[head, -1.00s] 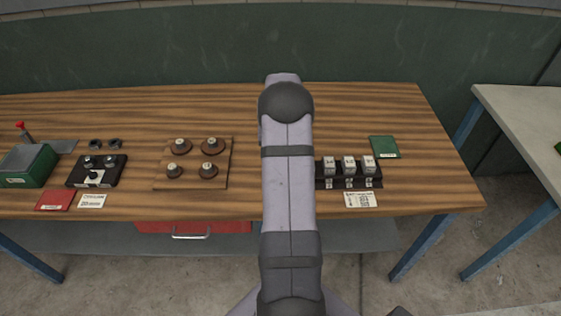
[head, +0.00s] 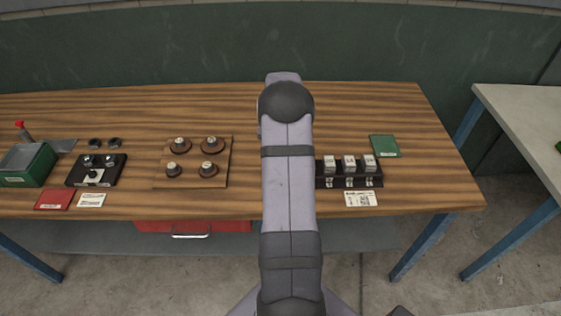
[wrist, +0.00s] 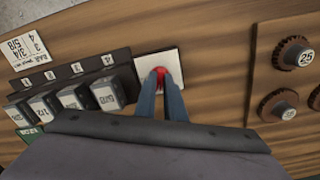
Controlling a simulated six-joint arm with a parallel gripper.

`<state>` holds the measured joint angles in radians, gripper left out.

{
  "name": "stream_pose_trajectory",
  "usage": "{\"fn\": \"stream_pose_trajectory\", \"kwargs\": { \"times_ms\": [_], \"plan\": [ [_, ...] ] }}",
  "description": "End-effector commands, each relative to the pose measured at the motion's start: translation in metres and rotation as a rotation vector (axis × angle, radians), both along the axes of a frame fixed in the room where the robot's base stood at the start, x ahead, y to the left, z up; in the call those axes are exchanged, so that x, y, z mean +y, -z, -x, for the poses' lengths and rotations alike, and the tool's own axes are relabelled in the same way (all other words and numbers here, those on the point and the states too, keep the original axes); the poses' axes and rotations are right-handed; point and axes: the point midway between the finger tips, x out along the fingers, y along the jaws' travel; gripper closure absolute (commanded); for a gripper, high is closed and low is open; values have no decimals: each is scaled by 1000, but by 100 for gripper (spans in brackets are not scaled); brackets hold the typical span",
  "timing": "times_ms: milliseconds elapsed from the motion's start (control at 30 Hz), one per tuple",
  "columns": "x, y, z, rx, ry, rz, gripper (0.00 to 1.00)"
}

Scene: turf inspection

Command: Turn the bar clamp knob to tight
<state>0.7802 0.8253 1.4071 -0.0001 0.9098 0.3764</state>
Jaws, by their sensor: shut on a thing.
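In the wrist view, my gripper (wrist: 162,90) has its two blue fingers closed together on a small red knob (wrist: 160,72). The knob sits on a pale square plate (wrist: 172,61) on the wooden table. The fingertips cover part of the knob, and no pointer or tight mark on it can be read. In the head view, my arm hides the knob, the plate and my gripper. I cannot tell from these views whether this is the bar clamp knob.
A black rack with several labelled blocks (head: 349,181) stands just right of my arm in the head view. A wooden board with several round knobs (head: 220,166) lies to the left. The table's back strip is clear.

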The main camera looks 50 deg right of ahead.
Motion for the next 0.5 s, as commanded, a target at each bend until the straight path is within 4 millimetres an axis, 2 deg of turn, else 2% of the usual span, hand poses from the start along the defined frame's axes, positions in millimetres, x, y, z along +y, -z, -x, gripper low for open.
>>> {"fn": "stream_pose_trajectory", "kwargs": {
  "times_ms": [500],
  "plan": [
    [-1,-1,0,-1,493,1,100]
  ]
}}
